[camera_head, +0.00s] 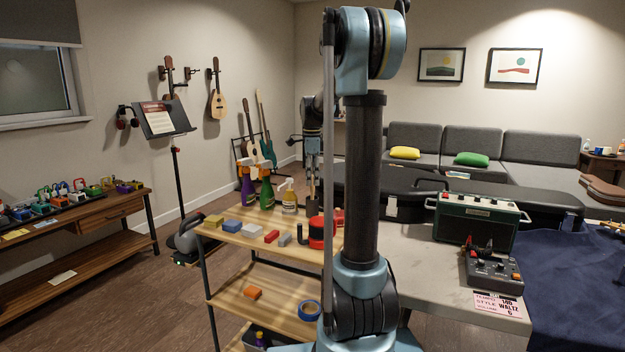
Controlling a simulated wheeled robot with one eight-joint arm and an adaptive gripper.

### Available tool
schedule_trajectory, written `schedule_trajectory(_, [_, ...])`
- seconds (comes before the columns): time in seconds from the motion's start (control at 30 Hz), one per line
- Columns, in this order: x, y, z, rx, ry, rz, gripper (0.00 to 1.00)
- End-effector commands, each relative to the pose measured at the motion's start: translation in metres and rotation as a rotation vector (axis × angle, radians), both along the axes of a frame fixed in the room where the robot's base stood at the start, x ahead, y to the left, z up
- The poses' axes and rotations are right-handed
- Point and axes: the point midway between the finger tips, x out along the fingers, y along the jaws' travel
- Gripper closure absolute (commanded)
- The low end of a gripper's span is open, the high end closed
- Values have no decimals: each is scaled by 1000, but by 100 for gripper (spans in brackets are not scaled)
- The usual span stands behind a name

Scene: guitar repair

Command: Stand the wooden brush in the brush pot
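My gripper (312,165) hangs pointing down over the back right part of the wooden cart's top, small and partly beside my own arm column. Its fingers look close together, but I cannot tell whether they hold anything. A thin brownish upright shape (311,188), possibly the wooden brush, shows right below the fingers. A small dark brown shape (312,207) is under it at the cart top and may be the brush pot. I cannot tell whether the brush is inside or in front of it.
My arm column hides the cart's right side. A grey table with a green amplifier (478,219) is at right.

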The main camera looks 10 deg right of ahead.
Motion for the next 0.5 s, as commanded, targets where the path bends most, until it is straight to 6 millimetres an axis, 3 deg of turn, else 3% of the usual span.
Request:
schedule_trajectory(0.27, [0, 0, 14, 0, 0, 0, 63])
schedule_trajectory(0.5, [0, 0, 57, 0, 1, 0, 63])
